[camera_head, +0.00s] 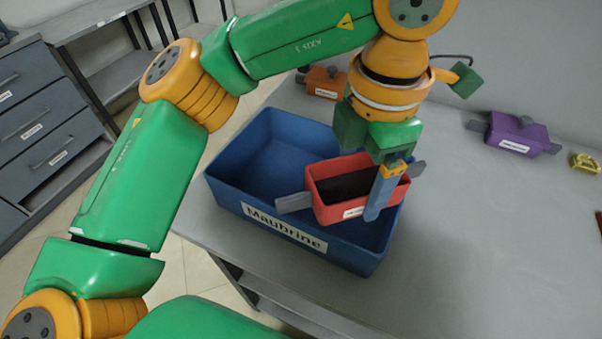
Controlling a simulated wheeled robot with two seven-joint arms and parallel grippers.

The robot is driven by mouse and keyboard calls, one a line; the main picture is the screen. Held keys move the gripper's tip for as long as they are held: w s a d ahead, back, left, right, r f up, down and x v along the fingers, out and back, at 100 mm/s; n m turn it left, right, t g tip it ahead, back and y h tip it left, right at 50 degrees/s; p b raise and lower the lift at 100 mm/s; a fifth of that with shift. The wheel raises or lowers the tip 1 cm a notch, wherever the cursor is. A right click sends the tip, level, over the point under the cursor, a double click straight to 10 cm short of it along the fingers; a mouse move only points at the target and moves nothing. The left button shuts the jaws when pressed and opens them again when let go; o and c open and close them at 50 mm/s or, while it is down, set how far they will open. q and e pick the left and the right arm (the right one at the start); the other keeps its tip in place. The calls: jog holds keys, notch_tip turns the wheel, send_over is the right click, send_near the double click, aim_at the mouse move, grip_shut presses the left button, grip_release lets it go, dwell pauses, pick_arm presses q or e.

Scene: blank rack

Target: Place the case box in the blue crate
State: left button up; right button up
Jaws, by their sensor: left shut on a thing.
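A red box (327,212) with a dark inside, grey side handles and a white label is over the right half of the blue crate (350,258). The label is too small to read, so I cannot confirm that it is the case box. My left gripper (377,205) points down and is shut on the red box's right side; one blue finger shows in front of it. The box is slightly tilted; whether it touches the crate floor is unclear. The crate's left half is empty, and its front reads "Maubrine". My right gripper is not in view.
The crate stands at the left edge of a grey table (480,250). An orange box (322,82) is behind it, and a purple box (517,134) and a yellow object (585,163) are at the back right. Grey drawers (45,130) stand left. The table's right front is clear.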

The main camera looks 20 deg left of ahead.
aim_at(339, 163)
pick_arm(q)
jog(key=w+a+f, duration=0.2)
jog(key=w+a, duration=0.1)
jog(key=shift+w+a+p, duration=0.2)
jog(key=shift+a+p, duration=0.1)
jog(key=shift+p, duration=0.1)
jog(key=a+f, duration=0.1)
jog(key=w+a+f, duration=0.1)
jog(key=f, duration=0.1)
jog(key=w+a+f, duration=0.1)
jog(key=shift+w+f+p, duration=0.1)
jog(key=shift+f+p, duration=0.1)
jog(key=shift+p, duration=0.1)
jog(key=shift+w+a+f, duration=0.15)
jog(key=shift+w+f, duration=0.05)
jog(key=shift+f, duration=0.15)
jog(key=f, duration=0.4)
jog(key=shift+w+a+p, duration=0.25)
jog(key=shift+a+p, duration=0.05)
jog(key=shift+f, duration=0.25)
jog(key=o, duration=1.2)
jog(key=shift+c, duration=0.2)
